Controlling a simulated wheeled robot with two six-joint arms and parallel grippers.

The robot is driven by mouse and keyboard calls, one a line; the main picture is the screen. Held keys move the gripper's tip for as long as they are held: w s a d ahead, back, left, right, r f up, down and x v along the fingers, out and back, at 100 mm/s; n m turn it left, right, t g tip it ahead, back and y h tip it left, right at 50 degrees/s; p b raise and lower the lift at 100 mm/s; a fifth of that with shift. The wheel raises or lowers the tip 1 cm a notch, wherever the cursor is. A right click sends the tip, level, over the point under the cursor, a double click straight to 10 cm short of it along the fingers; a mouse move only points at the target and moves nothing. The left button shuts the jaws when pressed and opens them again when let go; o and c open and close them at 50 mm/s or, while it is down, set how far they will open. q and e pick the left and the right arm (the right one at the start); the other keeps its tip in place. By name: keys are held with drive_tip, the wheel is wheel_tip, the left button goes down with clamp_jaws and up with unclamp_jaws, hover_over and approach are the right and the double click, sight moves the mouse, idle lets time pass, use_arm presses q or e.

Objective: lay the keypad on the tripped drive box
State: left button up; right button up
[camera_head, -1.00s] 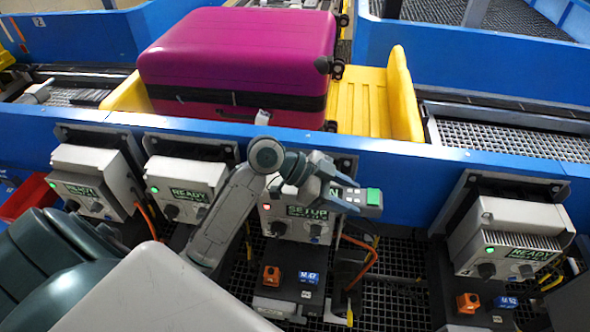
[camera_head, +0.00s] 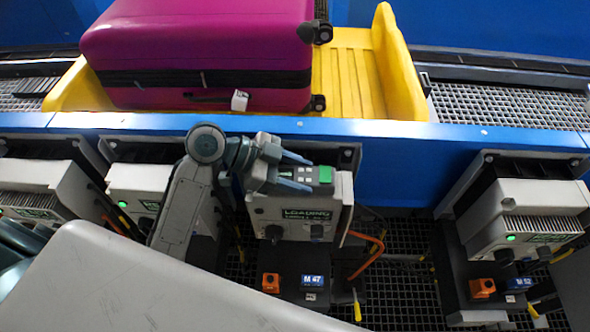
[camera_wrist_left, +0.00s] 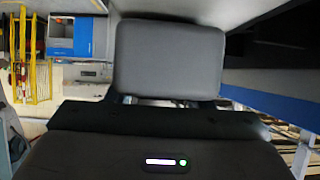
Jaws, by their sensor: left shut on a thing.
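The keypad (camera_head: 326,174), a small grey device with a green end and pale buttons, lies between the fingers of my left gripper (camera_head: 300,172). The gripper is shut on it. Directly below is the middle drive box (camera_head: 275,206), a pale box with knobs and a display reading "LOADING". The keypad overlaps its top in the head view; I cannot tell whether it touches. The gripper hides part of the box's top. The left wrist view is mostly filled by dark grey blocks, and I cannot make out the keypad there. My right gripper is not in view.
Other drive boxes with green lights stand at right (camera_head: 525,222) and left (camera_head: 135,190). A blue conveyor wall (camera_head: 400,160) rises behind them. A magenta suitcase (camera_head: 200,45) sits on a yellow tray (camera_head: 398,70). An orange cable (camera_head: 372,255) curves beside the middle box.

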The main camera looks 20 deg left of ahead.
sight(291, 172)
use_arm(q)
drive_tip(key=shift+w+a+f, duration=0.1)
drive_tip(key=shift+w+f, duration=0.2)
drive_tip(key=shift+w, duration=0.2)
drive_tip(key=o, duration=0.9)
drive_tip(key=shift+s+a, duration=0.1)
drive_tip(key=shift+a, duration=0.05)
drive_tip(key=shift+o, duration=0.2)
drive_tip(key=shift+s+r, duration=0.2)
drive_tip(key=shift+s, duration=0.15)
drive_tip(key=shift+w+f, duration=0.1)
drive_tip(key=shift+w, duration=0.1)
drive_tip(key=shift+s+a, duration=0.1)
drive_tip(key=shift+a, duration=0.1)
drive_tip(key=b+v, duration=0.1)
drive_tip(key=v, duration=0.4)
drive_tip(key=shift+b+v, duration=0.55)
drive_tip(key=shift+v, duration=2.4)
drive_tip(key=shift+s+a+r, duration=0.1)
drive_tip(key=shift+a+r, duration=0.1)
drive_tip(key=shift+r, duration=0.1)
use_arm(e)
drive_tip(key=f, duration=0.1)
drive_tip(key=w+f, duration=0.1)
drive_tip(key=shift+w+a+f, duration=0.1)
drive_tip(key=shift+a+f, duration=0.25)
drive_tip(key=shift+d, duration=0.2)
